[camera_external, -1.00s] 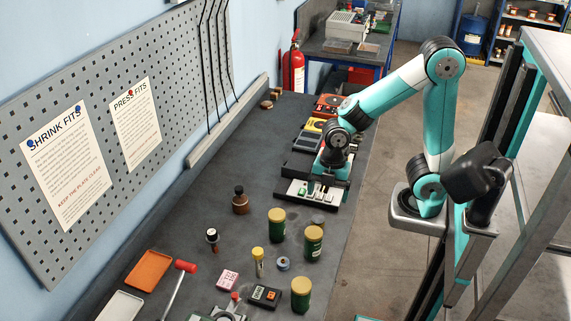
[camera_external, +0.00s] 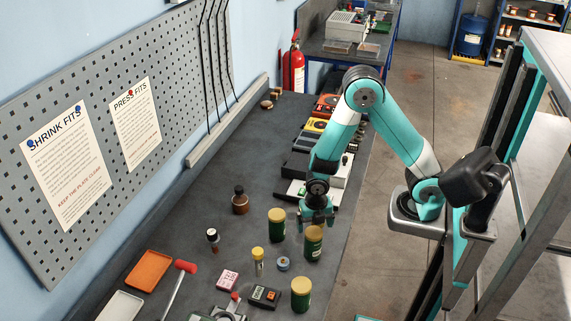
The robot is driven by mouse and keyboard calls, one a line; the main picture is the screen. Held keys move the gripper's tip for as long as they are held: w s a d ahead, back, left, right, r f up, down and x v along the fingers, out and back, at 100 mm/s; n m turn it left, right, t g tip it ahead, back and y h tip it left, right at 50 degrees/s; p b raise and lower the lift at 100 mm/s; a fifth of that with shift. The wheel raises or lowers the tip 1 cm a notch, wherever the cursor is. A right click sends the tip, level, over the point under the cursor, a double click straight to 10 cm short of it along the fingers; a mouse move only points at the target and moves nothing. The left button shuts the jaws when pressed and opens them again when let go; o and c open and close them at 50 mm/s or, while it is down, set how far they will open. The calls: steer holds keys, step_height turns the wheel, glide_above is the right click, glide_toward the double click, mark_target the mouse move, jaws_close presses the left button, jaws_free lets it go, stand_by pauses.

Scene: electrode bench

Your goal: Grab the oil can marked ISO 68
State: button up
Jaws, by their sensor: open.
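Three green cans with yellow lids stand upright on the dark bench: a back-left can (camera_external: 277,226), a middle can (camera_external: 313,246) and a front can (camera_external: 301,298). Their markings are too small to read, so I cannot tell which is ISO 68. My gripper (camera_external: 316,218) is open, pointing down just behind the middle can and to the right of the back-left can. It appears empty. Whether its fingers touch the middle can cannot be told. The grey thing earlier behind that can is hidden.
A brown bottle (camera_external: 240,201) stands left of the cans. A yellow-capped vial (camera_external: 258,260), a small blue ring-like part (camera_external: 283,264) and a black meter (camera_external: 264,296) lie close to them. Several devices line the bench behind my gripper. A red-headed hammer (camera_external: 180,285) and an orange tray (camera_external: 149,270) are front left.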

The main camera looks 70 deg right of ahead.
mark_target(314, 231)
steer(key=shift+a+f+p, duration=0.15)
steer(key=shift+f+p, duration=0.35)
steer(key=shift+f, duration=1.05)
steer(key=shift+a+f+p, duration=0.1)
steer(key=shift+f+p, duration=0.35)
steer(key=shift+f, duration=1.1)
steer(key=c, duration=1.3)
steer(key=shift+o, duration=0.2)
steer(key=shift+r, duration=0.1)
